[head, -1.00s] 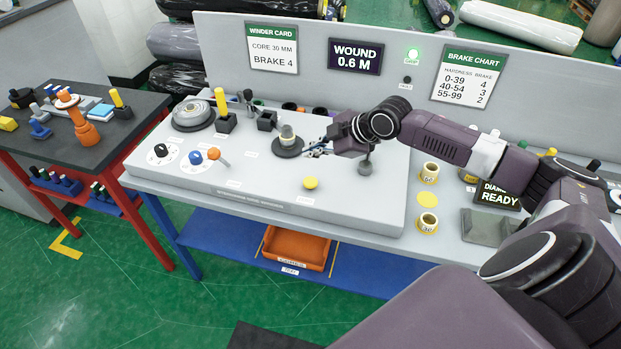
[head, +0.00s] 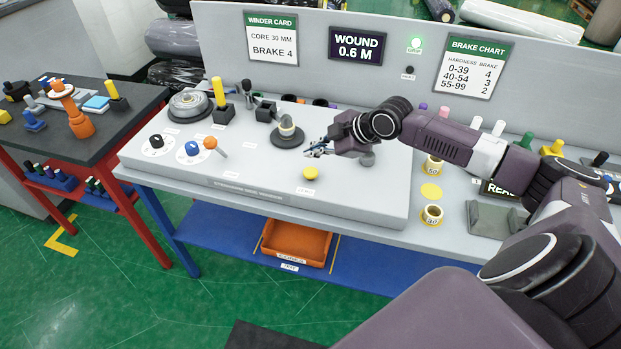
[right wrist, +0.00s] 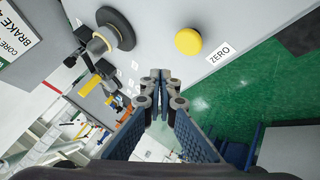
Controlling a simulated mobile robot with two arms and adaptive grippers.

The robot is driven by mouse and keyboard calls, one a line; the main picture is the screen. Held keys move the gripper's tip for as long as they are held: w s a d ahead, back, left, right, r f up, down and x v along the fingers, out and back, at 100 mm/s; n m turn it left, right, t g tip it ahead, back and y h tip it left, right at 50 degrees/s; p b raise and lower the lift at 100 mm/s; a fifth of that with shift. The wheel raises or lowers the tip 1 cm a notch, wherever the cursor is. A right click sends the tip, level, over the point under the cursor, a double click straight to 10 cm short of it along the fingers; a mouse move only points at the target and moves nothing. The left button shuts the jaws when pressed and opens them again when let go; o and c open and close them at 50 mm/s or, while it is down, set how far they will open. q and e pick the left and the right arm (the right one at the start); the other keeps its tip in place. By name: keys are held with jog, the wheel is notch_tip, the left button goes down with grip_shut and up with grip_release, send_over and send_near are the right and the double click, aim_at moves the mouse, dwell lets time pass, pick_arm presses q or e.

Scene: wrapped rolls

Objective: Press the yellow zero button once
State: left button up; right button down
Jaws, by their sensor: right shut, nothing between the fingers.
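The yellow zero button (head: 310,173) is a round cap near the front edge of the grey machine top. In the right wrist view the yellow button (right wrist: 188,41) sits beside a white ZERO label (right wrist: 219,52). My right gripper (head: 308,154) is shut and empty, and in the head view it is just behind and above the button, apart from it. In the right wrist view the closed fingertips (right wrist: 160,75) appear below the button, not touching it. My left gripper is not in view.
The brake dial (head: 193,149) and an orange-knobbed lever (head: 211,143) are further left. Yellow rolls (head: 432,214) stand to the right. An orange bin (head: 296,243) sits below.

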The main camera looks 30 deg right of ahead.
aim_at(309, 171)
notch_tip(309, 171, down, 2)
jog(key=shift+b, duration=0.5)
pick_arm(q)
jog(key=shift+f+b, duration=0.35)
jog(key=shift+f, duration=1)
pick_arm(e)
jog(key=shift+f, duration=1)
jog(key=shift+f, duration=0.15)
jog(key=shift+f, duration=0.3)
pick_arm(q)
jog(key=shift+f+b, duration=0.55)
pick_arm(e)
jog(key=shift+f, duration=1)
jog(key=shift+r, duration=0.1)
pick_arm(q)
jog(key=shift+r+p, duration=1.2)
pick_arm(e)
jog(key=shift+r, duration=1.35)
